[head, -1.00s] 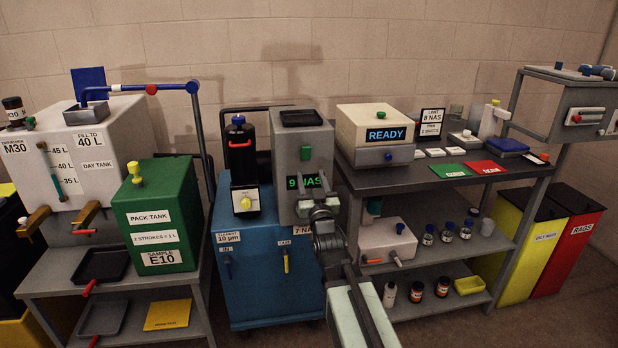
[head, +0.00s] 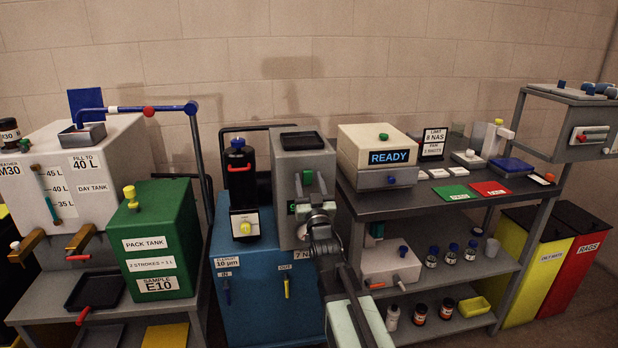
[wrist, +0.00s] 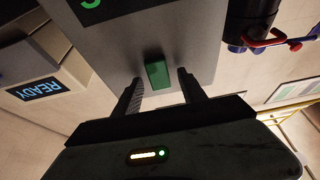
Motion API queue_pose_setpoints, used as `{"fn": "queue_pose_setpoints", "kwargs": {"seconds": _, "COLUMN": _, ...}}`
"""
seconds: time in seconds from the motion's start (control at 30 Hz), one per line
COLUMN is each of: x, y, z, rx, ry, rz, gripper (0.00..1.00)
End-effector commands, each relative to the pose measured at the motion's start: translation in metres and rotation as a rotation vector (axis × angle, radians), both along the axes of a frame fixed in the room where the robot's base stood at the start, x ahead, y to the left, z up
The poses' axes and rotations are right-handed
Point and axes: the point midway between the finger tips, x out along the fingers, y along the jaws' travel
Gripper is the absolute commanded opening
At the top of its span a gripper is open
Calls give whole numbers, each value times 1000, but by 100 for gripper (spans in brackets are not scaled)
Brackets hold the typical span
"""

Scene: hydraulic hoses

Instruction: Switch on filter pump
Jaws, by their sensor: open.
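The filter pump unit is a blue cart (head: 262,290) with a grey box (head: 289,163) on top. A small green switch (head: 308,177) is on the front of the grey box. My gripper (head: 312,192) is in front of the box, just below the switch in the head view, and hides most of the green display. In the wrist view the green switch (wrist: 157,73) shows between the two open fingers (wrist: 160,83). The fingers are on either side of it and hold nothing. I cannot tell whether they touch the box face.
A black filter canister (head: 240,172) with a yellow knob stands left of the grey box. A cream device reading READY (head: 375,147) is on the bench to the right. A green pack tank (head: 160,240) is on the left cart.

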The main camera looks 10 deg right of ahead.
Motion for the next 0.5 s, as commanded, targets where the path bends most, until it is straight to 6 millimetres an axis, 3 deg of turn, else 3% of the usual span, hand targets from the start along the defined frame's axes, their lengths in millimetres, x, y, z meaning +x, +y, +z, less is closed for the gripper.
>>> {"fn": "queue_pose_setpoints", "kwargs": {"seconds": 0.07, "x": 0, "y": 0, "z": -1, "rx": 0, "ry": 0, "rz": 0, "gripper": 49}}
{"fn": "queue_pose_setpoints", "kwargs": {"seconds": 0.23, "x": 0, "y": -1, "z": -1, "rx": 0, "ry": 0, "rz": -1, "gripper": 5}}
{"fn": "queue_pose_setpoints", "kwargs": {"seconds": 0.27, "x": 0, "y": -1, "z": -1, "rx": 0, "ry": 0, "rz": -1, "gripper": 0}}
{"fn": "queue_pose_setpoints", "kwargs": {"seconds": 0.5, "x": -1, "y": -1, "z": 8, "rx": 0, "ry": 44, "rz": -1, "gripper": 0}}
